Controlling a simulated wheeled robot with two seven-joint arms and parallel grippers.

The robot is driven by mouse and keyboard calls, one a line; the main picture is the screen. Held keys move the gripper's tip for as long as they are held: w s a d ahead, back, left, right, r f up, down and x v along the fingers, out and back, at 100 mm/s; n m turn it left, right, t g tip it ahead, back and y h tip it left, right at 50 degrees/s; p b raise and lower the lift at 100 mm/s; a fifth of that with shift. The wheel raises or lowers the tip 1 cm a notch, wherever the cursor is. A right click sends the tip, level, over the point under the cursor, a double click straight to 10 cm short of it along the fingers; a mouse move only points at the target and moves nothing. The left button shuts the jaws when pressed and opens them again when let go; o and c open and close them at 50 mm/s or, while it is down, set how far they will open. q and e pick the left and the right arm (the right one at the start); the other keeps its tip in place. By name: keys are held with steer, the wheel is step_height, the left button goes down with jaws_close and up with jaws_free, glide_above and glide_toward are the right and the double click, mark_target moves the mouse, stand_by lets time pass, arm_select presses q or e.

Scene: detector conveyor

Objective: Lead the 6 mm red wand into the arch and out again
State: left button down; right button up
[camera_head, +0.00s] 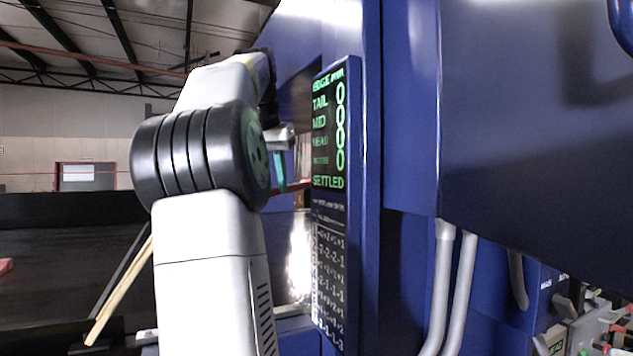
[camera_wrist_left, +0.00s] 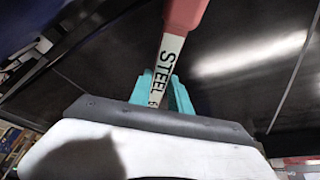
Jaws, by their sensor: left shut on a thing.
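The red wand (camera_wrist_left: 185,14) has a white label section reading "STEEL" with a partly hidden figure, which looks like a 6. My left gripper (camera_wrist_left: 162,84) has teal fingers shut on this label section, and the red part extends beyond them. In the head view my left arm reaches up from the bottom, and the left gripper (camera_head: 281,184) is partly hidden behind the arm and display. A short piece of the wand (camera_head: 297,187) shows at the blue arch (camera_head: 345,35), running behind the display's edge. Its far end is hidden. My right gripper is not in view.
A display panel (camera_head: 328,190) on the arch's front shows TAIL, MID and HEAD lines with zeros, and "SETTLED" in green. A large blue housing (camera_head: 530,120) fills the right, with grey pipes (camera_head: 441,285) below. Dark surface lies left; pale rods (camera_head: 118,292) lean there.

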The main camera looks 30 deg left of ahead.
arm_select(q)
steer(key=s+a, duration=1.1)
steer(key=s, duration=0.3)
steer(key=s+a, duration=1.1)
steer(key=s, duration=0.3)
steer(key=shift+a, duration=0.15)
stand_by(0.7)
